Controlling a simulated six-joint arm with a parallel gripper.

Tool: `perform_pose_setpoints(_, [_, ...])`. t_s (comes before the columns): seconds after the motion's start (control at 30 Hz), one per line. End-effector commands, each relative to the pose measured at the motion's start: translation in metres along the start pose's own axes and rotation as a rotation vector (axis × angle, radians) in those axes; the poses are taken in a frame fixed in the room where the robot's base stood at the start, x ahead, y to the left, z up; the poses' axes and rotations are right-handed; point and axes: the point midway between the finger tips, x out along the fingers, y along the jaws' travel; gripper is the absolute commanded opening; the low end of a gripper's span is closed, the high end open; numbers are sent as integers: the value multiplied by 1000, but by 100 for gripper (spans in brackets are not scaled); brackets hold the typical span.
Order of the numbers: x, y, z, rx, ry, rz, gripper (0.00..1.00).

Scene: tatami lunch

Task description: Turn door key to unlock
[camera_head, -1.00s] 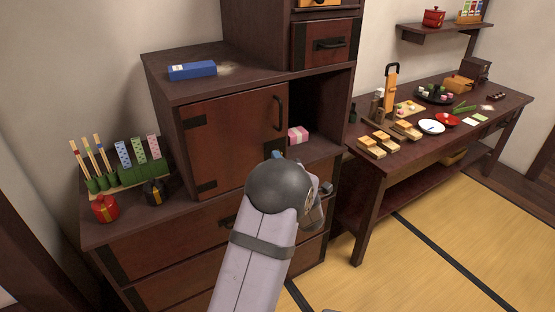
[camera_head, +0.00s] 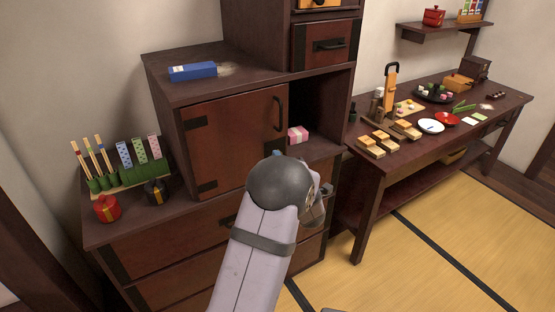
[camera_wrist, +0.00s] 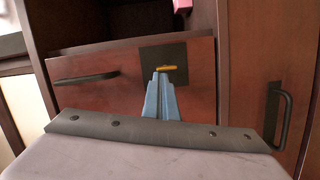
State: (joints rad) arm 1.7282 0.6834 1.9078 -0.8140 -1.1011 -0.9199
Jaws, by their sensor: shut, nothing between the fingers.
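In the wrist view, a small gold key (camera_wrist: 166,68) lies level across a black lock plate (camera_wrist: 180,60) on a reddish-brown wooden front (camera_wrist: 110,90). My gripper (camera_wrist: 160,76) has blue fingers, shut together and empty. Their tips are just below the key in the picture; I cannot tell whether they touch it. In the head view my arm hides the key and most of the gripper; only a bit of blue shows above my wrist. The cabinet door (camera_head: 235,140) is closed.
A black bar handle (camera_wrist: 85,78) sits left of the lock plate, and an upright handle (camera_wrist: 278,115) is at right. A pink box (camera_head: 298,134) stands in the open compartment. A blue box (camera_head: 192,71) lies on top. A side table (camera_head: 365,165) with food stands at right.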

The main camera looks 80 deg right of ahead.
Motion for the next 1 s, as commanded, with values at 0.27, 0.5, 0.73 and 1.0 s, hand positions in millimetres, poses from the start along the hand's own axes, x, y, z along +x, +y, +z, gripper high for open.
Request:
perform_pose_setpoints(0.27, [0,5,1,17,-2,0,0])
perform_pose_setpoints(0.5, [0,7,3,93,-3,-19,0])
perform_pose_setpoints(0.73, [0,9,4,172,-3,-39,0])
perform_pose_setpoints(1.0, [1,10,5,251,-3,-59,0])
